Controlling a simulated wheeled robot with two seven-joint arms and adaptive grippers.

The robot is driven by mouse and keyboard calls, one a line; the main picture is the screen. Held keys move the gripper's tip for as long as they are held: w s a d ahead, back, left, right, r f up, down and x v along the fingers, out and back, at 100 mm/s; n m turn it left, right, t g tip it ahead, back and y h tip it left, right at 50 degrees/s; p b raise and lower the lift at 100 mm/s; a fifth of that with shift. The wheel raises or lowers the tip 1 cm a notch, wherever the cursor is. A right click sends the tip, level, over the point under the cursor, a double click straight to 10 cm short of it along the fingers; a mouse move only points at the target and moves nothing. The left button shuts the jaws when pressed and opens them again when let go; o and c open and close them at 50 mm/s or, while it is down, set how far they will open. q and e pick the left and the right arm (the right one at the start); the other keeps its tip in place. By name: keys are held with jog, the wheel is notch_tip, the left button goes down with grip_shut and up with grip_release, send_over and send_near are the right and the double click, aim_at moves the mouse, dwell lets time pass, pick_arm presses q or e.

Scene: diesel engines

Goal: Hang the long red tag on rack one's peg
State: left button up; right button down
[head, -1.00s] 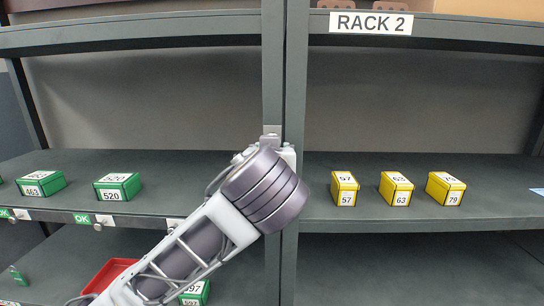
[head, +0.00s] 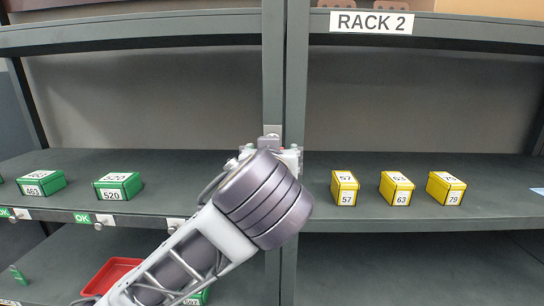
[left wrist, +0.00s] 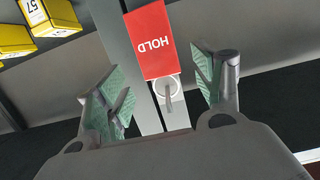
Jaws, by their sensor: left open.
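A red tag (left wrist: 151,42) with HOLD on it shows upside down in the left wrist view, in front of a grey rack post (left wrist: 116,36). Its pale ring (left wrist: 167,88) is around a small grey peg (left wrist: 169,104); the tag appears to hang there. My left gripper (left wrist: 162,82) is open, with its green-padded fingers apart on either side of the tag and ring, and nothing visibly clamped. In the head view this gripper (head: 271,149) is mostly hidden behind my wrist, at the post between the two racks. The tag is hidden there. My right gripper is not in view.
Green boxes (head: 118,187) stand on the left rack's shelf, yellow boxes (head: 396,189) on the right one under a RACK 2 sign (head: 371,22). A red tray (head: 108,274) lies lower left. The left shelf edge carries OK tags (head: 82,218).

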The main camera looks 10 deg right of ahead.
pick_arm(q)
jog(key=v, duration=0.9)
jog(key=shift+a+f, duration=0.1)
dwell(0.5)
